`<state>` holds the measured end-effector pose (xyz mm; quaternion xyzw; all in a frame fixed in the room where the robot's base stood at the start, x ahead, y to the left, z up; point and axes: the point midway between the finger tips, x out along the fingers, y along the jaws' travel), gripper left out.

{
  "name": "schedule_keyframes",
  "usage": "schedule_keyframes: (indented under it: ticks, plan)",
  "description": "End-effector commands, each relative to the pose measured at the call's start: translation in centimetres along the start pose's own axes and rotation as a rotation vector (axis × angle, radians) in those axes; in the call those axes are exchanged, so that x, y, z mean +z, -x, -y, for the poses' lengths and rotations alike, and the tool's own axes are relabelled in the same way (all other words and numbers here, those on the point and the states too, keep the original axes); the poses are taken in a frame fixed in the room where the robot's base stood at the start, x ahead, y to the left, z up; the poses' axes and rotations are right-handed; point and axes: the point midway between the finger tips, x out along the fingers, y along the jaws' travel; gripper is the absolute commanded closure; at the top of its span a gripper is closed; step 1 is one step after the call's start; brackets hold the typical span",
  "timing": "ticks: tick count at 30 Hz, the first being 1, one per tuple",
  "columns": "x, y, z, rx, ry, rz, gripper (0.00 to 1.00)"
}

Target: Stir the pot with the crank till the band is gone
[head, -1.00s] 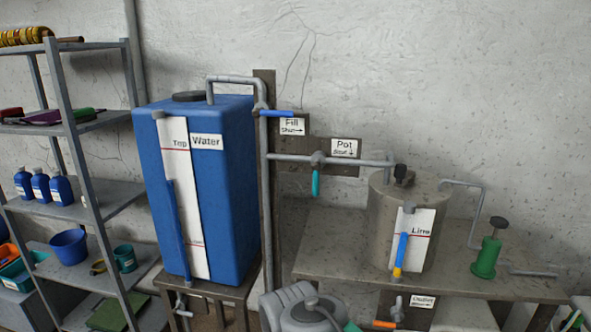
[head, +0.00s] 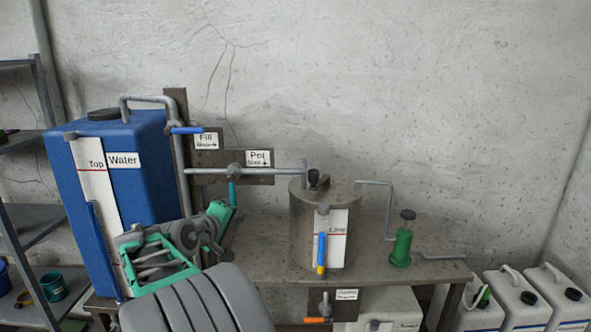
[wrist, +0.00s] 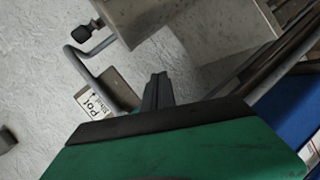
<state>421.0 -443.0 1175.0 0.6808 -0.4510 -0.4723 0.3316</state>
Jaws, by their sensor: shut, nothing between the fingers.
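The metal pot (head: 302,225) stands on the bench, with a lid. A dark knob and small bracket, possibly the crank (head: 314,179), sit on the lid. A white gauge board (head: 337,235) on its front carries a red line. Its upright tube is blue (head: 322,247) above and yellow (head: 320,268) at the bottom. My gripper (wrist: 157,88) is shut and empty in the wrist view, pointing toward the bench area, near the Pot sign (wrist: 92,104). In the head view my arm reaches in from the lower left; its end is left of the pot, apart from it, fingertips unclear.
A blue water tank (head: 145,170) stands left, close to my arm. A green pump (head: 402,246) stands right of the pot. White canisters (head: 520,300) stand at lower right.

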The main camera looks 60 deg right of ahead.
Motion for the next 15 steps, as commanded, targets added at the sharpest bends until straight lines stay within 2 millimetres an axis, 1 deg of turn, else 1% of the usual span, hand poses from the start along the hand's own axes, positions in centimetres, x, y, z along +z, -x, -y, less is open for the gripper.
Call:
schedule_keyframes:
  ticks: [1,3,6,8,11,15]
  plan:
    - [1.3,-2.2,-3.6,0.116,0.066,0.060,1.00]
    - [3.1,-3.9,-7.9,0.260,0.162,0.138,1.00]
    - [4.6,-4.8,-11.2,0.372,0.254,0.211,1.00]
    - [5.0,-5.1,-12.0,0.395,0.273,0.228,1.00]
    - [5.2,-6.0,-12.6,0.396,0.276,0.229,1.00]
    - [5.6,-8.4,-13.7,0.395,0.275,0.230,1.00]
